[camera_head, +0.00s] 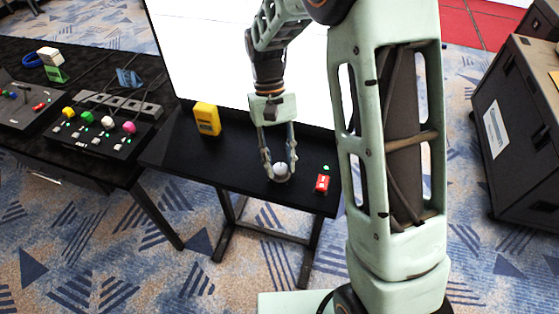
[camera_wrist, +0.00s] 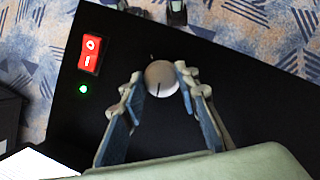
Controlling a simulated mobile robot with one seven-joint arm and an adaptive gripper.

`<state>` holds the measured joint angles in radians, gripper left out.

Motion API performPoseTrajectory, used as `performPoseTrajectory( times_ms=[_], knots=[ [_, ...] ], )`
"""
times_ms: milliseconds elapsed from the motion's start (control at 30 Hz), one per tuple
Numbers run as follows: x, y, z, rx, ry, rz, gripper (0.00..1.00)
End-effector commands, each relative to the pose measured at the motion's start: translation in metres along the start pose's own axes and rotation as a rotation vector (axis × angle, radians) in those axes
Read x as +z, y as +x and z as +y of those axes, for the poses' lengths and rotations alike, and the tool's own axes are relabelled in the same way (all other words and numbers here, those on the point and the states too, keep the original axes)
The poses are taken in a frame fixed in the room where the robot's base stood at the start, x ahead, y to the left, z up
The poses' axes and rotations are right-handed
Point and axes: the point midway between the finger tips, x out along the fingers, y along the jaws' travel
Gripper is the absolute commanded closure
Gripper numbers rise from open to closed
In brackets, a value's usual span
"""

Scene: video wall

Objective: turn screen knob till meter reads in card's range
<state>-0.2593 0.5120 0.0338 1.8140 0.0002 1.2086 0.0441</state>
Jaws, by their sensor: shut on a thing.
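The screen knob (camera_head: 281,170) is a round, light grey knob on the black table in front of the white screen. In the wrist view the knob (camera_wrist: 162,79) shows a dark pointer line toward its lower left edge and a small dark mark on the table beyond it. My gripper (camera_head: 280,168) reaches down from above, its fingers shut on the knob from both sides; they also show in the wrist view (camera_wrist: 160,82). A yellow meter (camera_head: 207,118) stands at the table's back left. Its reading is too small to tell. I cannot make out a card.
A red rocker switch (camera_head: 322,183) and a lit green lamp (camera_head: 326,168) are right of the knob. The white screen (camera_head: 215,50) stands behind. A panel with coloured knobs (camera_head: 100,134) is on the left table. A dark case (camera_head: 520,125) stands at the right.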

Motion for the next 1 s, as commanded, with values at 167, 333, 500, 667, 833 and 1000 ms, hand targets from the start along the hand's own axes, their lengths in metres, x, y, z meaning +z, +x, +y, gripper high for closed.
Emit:
performPoseTrajectory(
  times_ms=[167, 333, 500, 667, 833, 1000],
  knots=[
    [0.0000, 0.0004, 0.0001, -0.015, 0.035, 0.000, 0.95],
    [0.0000, 0.0005, 0.0001, -0.019, 0.044, 0.000, 0.95],
    [0.0000, 0.0006, 0.0001, -0.019, 0.044, 0.000, 0.95],
    [-0.0001, 0.0006, 0.0000, -0.019, 0.043, 0.000, 0.68],
    [0.0000, 0.0004, 0.0001, -0.018, 0.043, 0.000, 0.54],
    [0.0000, 0.0003, 0.0002, -0.018, 0.043, 0.000, 0.54]
  ],
)
